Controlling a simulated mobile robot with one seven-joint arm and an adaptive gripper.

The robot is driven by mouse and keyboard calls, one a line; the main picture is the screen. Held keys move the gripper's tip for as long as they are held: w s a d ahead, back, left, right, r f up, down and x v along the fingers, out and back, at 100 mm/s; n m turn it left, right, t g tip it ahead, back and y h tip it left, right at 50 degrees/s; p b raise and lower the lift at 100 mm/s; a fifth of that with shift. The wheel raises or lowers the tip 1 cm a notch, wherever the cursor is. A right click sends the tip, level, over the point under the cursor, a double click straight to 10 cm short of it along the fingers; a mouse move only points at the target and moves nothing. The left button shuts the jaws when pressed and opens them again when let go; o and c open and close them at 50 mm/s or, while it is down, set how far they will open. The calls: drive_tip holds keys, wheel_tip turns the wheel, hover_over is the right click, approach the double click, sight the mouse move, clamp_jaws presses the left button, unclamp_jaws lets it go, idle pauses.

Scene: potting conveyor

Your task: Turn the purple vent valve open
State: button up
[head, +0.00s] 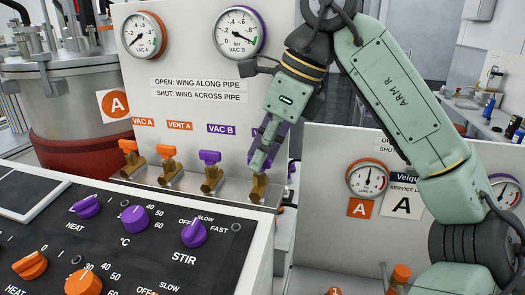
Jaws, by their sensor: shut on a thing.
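The purple vent valve is the rightmost of the row on the white panel (190,60). Its brass body (259,188) shows below my gripper (260,160). My gripper reaches down from the upper right and is shut on the valve's wing. The fingers cover most of the wing, so I cannot tell whether it lies along or across the pipe.
Orange VAC A (129,146) and VENT A (166,151) valves stand further left. A dark control console (130,240) with purple and orange knobs is in front. A second panel with a LINE A gauge (367,179) is at the right. A steel vessel (60,95) is behind left.

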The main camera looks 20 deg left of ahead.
clamp_jaws()
drive_tip(key=shift+m, duration=0.3)
drive_tip(key=m+t+b, duration=0.1)
drive_tip(key=m, duration=0.2)
drive_tip(key=shift+s+f+t+b, duration=0.1)
drive_tip(key=shift+t+b, duration=0.2)
drive_tip(key=m+t+h, duration=0.1)
drive_tip(key=m, duration=0.2)
drive_tip(key=m+t+b, duration=0.1)
drive_tip(key=m, duration=0.2)
drive_tip(key=shift+s+a+m+h, duration=0.1)
drive_tip(key=shift+s+m+h, duration=0.05)
drive_tip(key=shift+m+h, duration=0.25)
drive_tip(key=m, duration=0.1)
drive_tip(key=m+h+p, duration=0.1)
drive_tip(key=m, duration=0.1)
drive_tip(key=shift+a+r+t, duration=0.1)
drive_tip(key=shift+r+t, duration=0.1)
drive_tip(key=shift+t, duration=0.1)
drive_tip(key=shift+a+f+m+h+p, duration=0.1)
drive_tip(key=shift+m+h+p, duration=0.3)
drive_tip(key=shift+m, duration=0.65)
drive_tip(key=shift+f+m+h+p, duration=0.1)
drive_tip(key=shift+m+h+p, duration=0.25)
drive_tip(key=shift+m, duration=0.7)
